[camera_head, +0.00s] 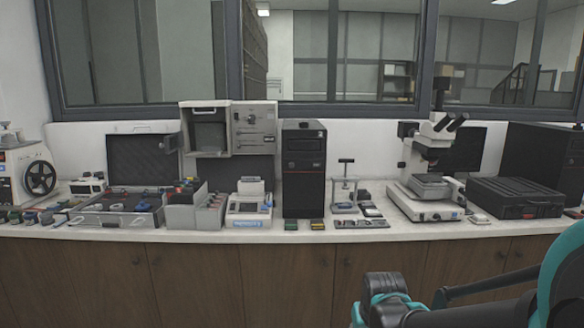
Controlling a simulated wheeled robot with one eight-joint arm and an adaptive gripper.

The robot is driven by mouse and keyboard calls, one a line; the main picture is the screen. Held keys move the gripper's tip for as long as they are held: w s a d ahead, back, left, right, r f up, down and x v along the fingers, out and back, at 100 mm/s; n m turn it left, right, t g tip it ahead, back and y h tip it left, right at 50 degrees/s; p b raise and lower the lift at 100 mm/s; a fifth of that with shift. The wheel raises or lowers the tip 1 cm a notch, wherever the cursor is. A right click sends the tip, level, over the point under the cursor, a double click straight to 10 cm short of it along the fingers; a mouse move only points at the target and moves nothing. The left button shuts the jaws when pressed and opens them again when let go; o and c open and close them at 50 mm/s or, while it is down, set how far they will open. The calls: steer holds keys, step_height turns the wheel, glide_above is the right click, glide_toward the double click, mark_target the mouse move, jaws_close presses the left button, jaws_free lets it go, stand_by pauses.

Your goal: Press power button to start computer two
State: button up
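A black computer tower (304,185) with a thin red line across its front stands upright near the middle of the bench. A second large dark case (545,150) stands at the far right, behind a black hard case. No label shows which is computer two, and the power button is too small to make out. Teal and dark parts of my arm show at the lower right, in front of the bench and well short of the towers. My gripper's fingertips are not in view.
The white bench top (250,236) is crowded. A microscope (428,165) stands right of the middle tower, with a black hard case (515,197) beyond it. A white device (248,205) stands left of the tower. Small green and yellow blocks lie before it.

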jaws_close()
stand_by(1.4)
